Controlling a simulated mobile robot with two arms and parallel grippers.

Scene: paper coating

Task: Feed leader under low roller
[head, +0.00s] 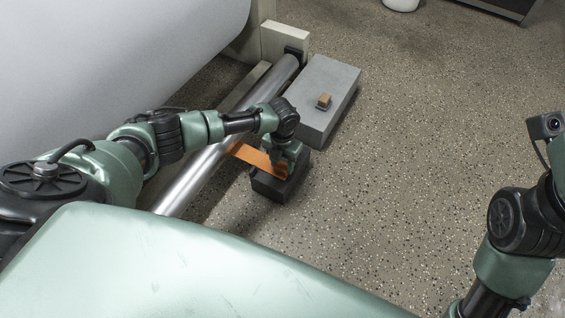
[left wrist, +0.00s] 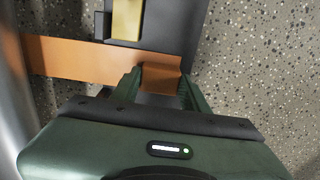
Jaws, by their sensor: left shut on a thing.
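The leader is a flat orange strip (head: 259,158). In the head view it runs from the right side of the low metal roller (head: 193,173) to my left gripper (head: 282,170). It does not show on top of the roller, and its course behind the roller is hidden. In the left wrist view the strip (left wrist: 75,59) comes in from the left, and its end lies between the green fingers of my left gripper (left wrist: 160,80), which is shut on it. My right arm shows at the right edge of the head view, but its gripper is out of view.
A grey block (head: 335,82) with a small brown piece (head: 324,101) on it lies beside the roller. A dark block (head: 268,187) sits at the strip's end. A large white roll (head: 110,55) is at the left. The speckled floor (head: 430,130) is clear to the right.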

